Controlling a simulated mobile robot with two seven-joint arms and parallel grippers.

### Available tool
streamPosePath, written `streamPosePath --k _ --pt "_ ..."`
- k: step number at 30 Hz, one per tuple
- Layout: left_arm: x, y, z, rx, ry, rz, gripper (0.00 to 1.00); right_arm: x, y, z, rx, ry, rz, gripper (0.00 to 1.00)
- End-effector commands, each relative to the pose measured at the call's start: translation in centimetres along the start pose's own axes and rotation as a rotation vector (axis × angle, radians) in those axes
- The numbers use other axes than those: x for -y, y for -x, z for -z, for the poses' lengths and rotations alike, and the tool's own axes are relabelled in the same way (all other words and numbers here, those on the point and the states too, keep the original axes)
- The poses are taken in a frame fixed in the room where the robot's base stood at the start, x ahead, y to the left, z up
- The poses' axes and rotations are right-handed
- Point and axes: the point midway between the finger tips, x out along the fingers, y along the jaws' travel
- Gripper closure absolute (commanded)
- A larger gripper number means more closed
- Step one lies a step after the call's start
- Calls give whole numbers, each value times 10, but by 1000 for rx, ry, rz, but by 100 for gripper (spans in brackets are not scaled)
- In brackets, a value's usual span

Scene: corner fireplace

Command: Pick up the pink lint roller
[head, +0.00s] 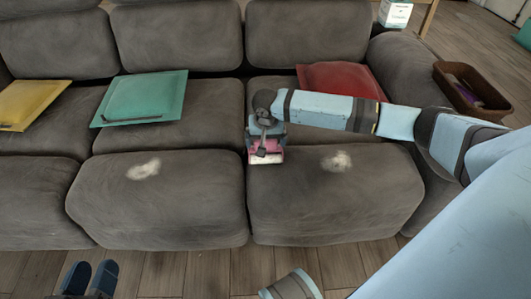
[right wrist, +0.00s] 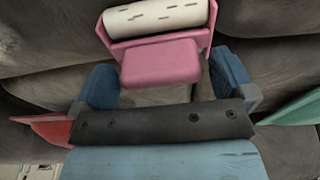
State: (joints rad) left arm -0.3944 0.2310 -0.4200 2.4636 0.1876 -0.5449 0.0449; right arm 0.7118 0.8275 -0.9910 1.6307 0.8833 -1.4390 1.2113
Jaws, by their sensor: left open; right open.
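The pink lint roller (head: 266,158) is at the front edge of the dark sofa's middle seats, by the gap between two cushions, under my right gripper (head: 267,130). In the right wrist view, its pink block (right wrist: 160,62) shows between and just beyond my two blue fingers, with the white roll (right wrist: 157,17) further out. The fingers stand apart on either side, with gaps to the block visible. My right gripper is open; whether it touches the roller is unclear.
The sofa (head: 165,215) has pale dusty patches (head: 143,169) and (head: 337,162) on its front cushions. Yellow (head: 30,103), green (head: 142,97) and red (head: 335,80) pillows lie on it. A brown basket (head: 460,95) stands on the right armrest.

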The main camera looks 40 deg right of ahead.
Motion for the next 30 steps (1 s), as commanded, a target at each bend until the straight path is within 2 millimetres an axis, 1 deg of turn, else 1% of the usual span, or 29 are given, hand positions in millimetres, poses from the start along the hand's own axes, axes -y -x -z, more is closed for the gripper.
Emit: streamPosePath --k 1,2,3,5,6,9,16,20,23,26,28,30 --pt "0 0 0 0 0 0 57 0 0 0 0 0 0 0" --pt "0 0 0 0 0 0 57 0 0 0 0 0 0 7" --pt "0 0 0 0 0 0 57 0 0 0 0 0 0 16" --pt "0 0 0 0 0 0 57 0 0 0 0 0 0 30" --pt "0 0 0 0 0 0 57 0 0 0 0 0 0 39" --pt "0 0 0 -1 0 0 57 0 1 0 0 0 0 60" --pt "0 0 1 -1 0 0 57 0 2 0 0 0 0 60" --pt "-1 0 5 -4 2 0 57 0 8 2 0 -1 0 60" --pt "-2 1 10 -11 7 0 57 0 19 3 -1 -1 1 60" --pt "-4 2 18 -26 19 2 57 0 35 5 -1 0 2 60" --pt "-7 5 25 -53 38 11 57 0 50 8 -1 -1 2 60" --pt "-8 6 38 -94 37 17 57 0 68 10 -1 0 2 60"
